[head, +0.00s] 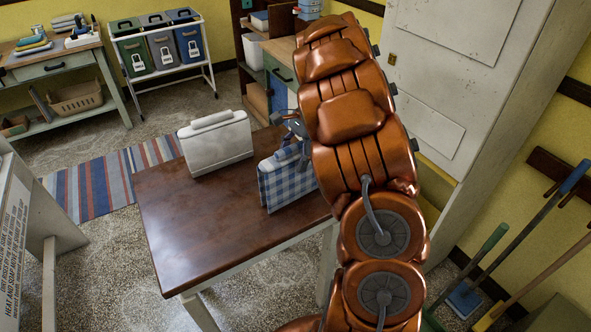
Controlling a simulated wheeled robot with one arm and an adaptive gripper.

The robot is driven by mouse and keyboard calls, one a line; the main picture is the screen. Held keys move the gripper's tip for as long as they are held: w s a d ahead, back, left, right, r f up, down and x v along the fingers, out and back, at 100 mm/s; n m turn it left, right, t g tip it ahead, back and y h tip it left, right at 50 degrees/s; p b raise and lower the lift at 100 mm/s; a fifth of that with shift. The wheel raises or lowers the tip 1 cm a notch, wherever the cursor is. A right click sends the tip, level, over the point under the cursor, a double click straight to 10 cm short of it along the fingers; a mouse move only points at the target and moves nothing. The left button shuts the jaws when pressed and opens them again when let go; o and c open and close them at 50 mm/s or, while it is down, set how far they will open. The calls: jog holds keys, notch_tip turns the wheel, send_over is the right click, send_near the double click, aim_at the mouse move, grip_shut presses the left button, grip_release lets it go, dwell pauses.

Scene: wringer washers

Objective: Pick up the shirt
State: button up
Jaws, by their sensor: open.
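The shirt appears to be the blue-and-white checked folded cloth (287,181), standing upright near the right side of the brown wooden table (205,225). A lighter blue part shows along its top. My copper-coloured arm reaches across the right of the head view and hides the cloth's right side. My gripper (294,124) shows only in part, as grey pieces at the left edge of the arm, just above and behind the checked cloth. It is open. Its fingertips are mostly hidden, and I cannot tell whether they touch the cloth.
A white folded or boxy item (217,143) stands on the table left of the cloth. The table's front left is clear. A bin rack (163,50) and side table (50,68) stand behind. A tall white cabinet (440,70) and brooms (535,230) are at right.

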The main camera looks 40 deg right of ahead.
jog(key=shift+f, duration=0.1)
jog(key=shift+c, duration=0.3)
grip_shut()
dwell(0.4)
